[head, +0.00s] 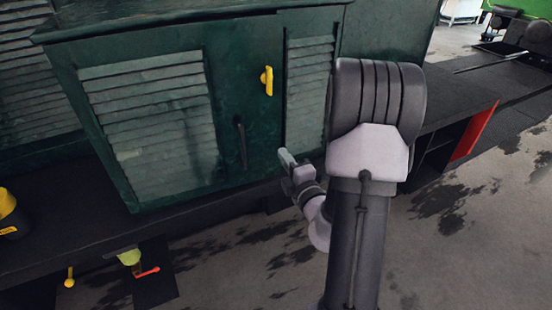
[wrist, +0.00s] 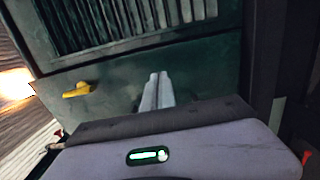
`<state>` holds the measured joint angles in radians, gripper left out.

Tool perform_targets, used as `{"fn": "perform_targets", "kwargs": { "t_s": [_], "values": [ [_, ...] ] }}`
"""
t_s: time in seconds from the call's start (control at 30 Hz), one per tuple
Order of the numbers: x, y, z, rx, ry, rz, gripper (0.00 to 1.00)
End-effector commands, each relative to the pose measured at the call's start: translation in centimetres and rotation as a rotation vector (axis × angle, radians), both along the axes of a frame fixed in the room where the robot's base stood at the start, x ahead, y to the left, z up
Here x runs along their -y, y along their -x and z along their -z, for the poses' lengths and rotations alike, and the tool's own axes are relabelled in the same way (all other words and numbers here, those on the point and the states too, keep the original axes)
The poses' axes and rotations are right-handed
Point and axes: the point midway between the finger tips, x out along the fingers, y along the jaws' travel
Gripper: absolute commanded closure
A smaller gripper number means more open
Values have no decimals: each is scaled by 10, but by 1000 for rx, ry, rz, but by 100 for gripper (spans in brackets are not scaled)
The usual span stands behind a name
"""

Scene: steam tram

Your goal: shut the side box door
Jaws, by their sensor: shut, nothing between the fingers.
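A dark green box (head: 235,60) with louvred panels fills the upper left of the head view. Its wide left panel (head: 225,130) carries a dark upright handle (head: 241,142). A yellow latch (head: 267,81) sits above and right of this handle. I cannot tell whether this panel is fully flush. My gripper (head: 285,157) is shut and empty, low in front of the box near the panel's right edge. In the wrist view its closed fingers (wrist: 157,92) point at a green louvred surface (wrist: 110,80), a yellow latch (wrist: 77,90) to their left. Contact is unclear.
A low dark compartment (head: 436,150) with a red panel (head: 474,131) at its right stands open to the right of my arm. A dark ledge (head: 65,235) runs under the box, with small yellow and red levers (head: 147,272) below. Grey floor is free in front.

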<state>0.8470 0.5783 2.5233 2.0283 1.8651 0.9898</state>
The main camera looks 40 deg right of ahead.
Motion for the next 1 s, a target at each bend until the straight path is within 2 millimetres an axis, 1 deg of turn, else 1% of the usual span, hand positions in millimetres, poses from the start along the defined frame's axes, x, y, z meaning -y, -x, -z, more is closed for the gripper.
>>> {"fn": "perform_targets", "kwargs": {
  "t_s": [0.03, 0.1, 0.2, 0.3, 0.4, 0.57, 0.87, 0.93, 1.0],
  "values": [
    [1, -3, 8, 5, 4, 2, 100],
    [3, -8, 7, 5, -4, 8, 100],
    [10, -29, 0, 2, -7, 6, 100],
    [16, -46, 0, 2, -7, 6, 100],
    [20, -57, 0, 1, -7, 7, 100],
    [23, -66, 0, 1, -8, 7, 100],
    [24, -67, -1, 1, -8, 7, 100],
    [26, -72, -3, 2, -9, -5, 100],
    [31, -84, -6, 3, -9, -31, 100]
  ]
}}
